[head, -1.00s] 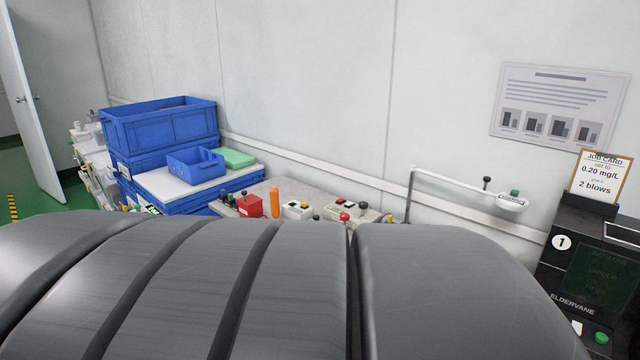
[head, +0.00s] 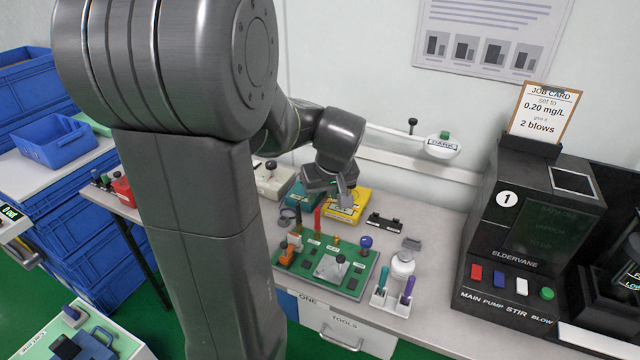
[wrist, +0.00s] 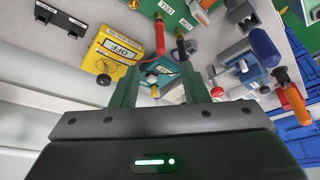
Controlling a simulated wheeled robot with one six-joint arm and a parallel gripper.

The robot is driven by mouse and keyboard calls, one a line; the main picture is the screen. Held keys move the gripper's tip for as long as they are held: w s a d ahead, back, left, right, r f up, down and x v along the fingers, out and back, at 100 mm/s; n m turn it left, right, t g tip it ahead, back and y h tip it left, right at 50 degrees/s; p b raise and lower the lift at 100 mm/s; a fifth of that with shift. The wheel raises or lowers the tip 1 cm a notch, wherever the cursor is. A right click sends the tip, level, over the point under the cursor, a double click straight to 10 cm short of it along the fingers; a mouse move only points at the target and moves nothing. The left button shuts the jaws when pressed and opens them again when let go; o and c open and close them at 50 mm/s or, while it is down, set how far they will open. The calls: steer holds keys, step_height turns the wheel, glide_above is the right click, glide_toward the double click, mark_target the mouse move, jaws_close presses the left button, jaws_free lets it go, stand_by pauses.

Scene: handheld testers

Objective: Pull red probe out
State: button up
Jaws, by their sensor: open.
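The red probe (head: 317,221) stands upright at the back edge of the green board (head: 350,290) in the head view. In the wrist view the red probe (wrist: 160,38) shows beyond the fingertips, with a black probe (wrist: 180,46) beside it and a red lead near both. My gripper (head: 344,196) is over the yellow meter, to the right of and above the red probe. In the wrist view my gripper (wrist: 158,70) is open, with nothing held between its fingers. The yellow meter (wrist: 108,58) reads OFF. My arm hides part of the bench left of the board.
A teal tester (head: 300,196) sits behind the probe. The black Eldervane machine (head: 515,240) is farther right. Bare bench (head: 445,250) lies between them.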

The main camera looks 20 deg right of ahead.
mark_target(318, 211)
steer(key=x, duration=1.1)
steer(key=shift+f, duration=0.25)
jaws_close()
